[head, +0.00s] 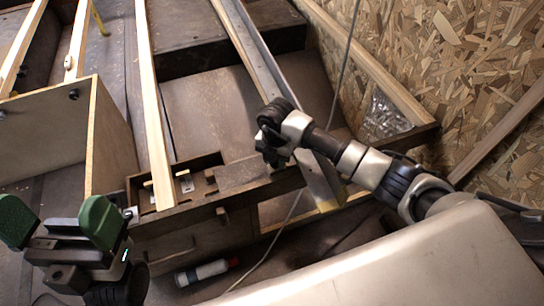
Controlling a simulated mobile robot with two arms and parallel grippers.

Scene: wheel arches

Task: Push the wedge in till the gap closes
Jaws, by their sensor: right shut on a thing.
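A dark brown block (241,173), which may be the wedge, lies at the right end of a brown wooden frame (180,222). My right gripper (273,157) is at the block's right end and appears shut on it; its fingertips are small and dark, and the contact is partly hidden. Small pieces (210,177) sit just left of the block. I cannot tell how wide any gap is there. My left gripper (58,222), with green finger pads, is open and empty at the lower left, apart from the frame.
A pale wooden strip (153,110) runs down into the frame's left part. An open wooden box (95,130) stands at the left. A metal rail (262,70) runs past my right gripper.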

